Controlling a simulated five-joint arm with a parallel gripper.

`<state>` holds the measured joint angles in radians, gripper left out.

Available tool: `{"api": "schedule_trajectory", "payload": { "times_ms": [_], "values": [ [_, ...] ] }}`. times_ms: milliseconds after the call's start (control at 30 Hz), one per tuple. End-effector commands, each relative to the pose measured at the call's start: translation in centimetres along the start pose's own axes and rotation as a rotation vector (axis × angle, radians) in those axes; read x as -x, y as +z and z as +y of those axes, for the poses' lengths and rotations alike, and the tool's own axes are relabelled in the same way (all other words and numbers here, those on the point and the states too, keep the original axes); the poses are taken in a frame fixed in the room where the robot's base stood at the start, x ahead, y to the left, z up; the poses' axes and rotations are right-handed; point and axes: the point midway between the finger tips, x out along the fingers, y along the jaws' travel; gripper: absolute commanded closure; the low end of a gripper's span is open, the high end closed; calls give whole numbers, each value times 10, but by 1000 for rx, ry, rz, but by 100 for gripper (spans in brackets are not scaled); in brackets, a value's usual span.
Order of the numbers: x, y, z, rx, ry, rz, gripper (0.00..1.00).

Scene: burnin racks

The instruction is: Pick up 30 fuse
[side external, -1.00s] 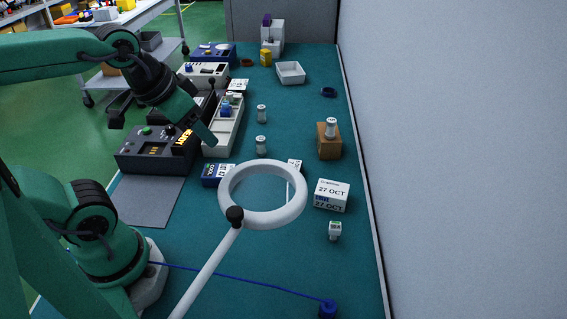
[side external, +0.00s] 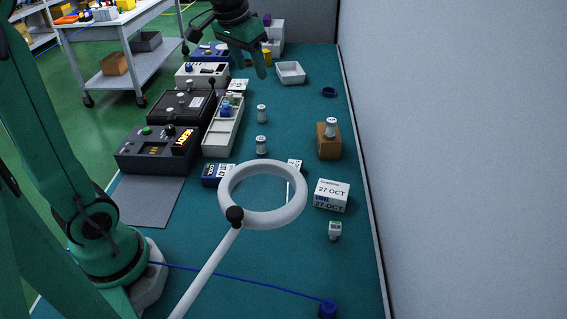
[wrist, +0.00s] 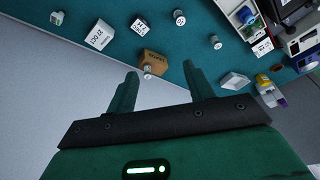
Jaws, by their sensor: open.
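Several small grey-and-white fuses stand about the bench. One fuse (side external: 261,145) and another fuse (side external: 262,113) stand on the teal mat right of the long tray. A third fuse (side external: 330,127) stands on a brown block (side external: 329,148), and it also shows in the wrist view (wrist: 147,71). Another, white-topped with a green mark (side external: 335,230), is near the front right. I cannot read which one is marked 30. My gripper (side external: 251,69) is open and empty, raised over the far part of the bench. Its fingers (wrist: 160,72) are apart, with no fuse between them.
A white magnifier ring (side external: 262,195) on an arm overhangs the front. A white date box (side external: 332,195) sits right of it. A long tray (side external: 223,133) and dark devices (side external: 155,150) line the left.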

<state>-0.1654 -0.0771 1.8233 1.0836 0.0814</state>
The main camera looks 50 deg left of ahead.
Motion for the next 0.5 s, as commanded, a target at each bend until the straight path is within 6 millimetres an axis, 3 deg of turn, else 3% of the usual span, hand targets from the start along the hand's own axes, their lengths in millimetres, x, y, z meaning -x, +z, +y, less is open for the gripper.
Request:
{"api": "schedule_trajectory", "payload": {
  "times_ms": [200, 500],
  "values": [
    [-23, -41, -22, 20, -8, -46, 48],
    [-63, -87, -56, 46, -14, -105, 48]
  ]
}}
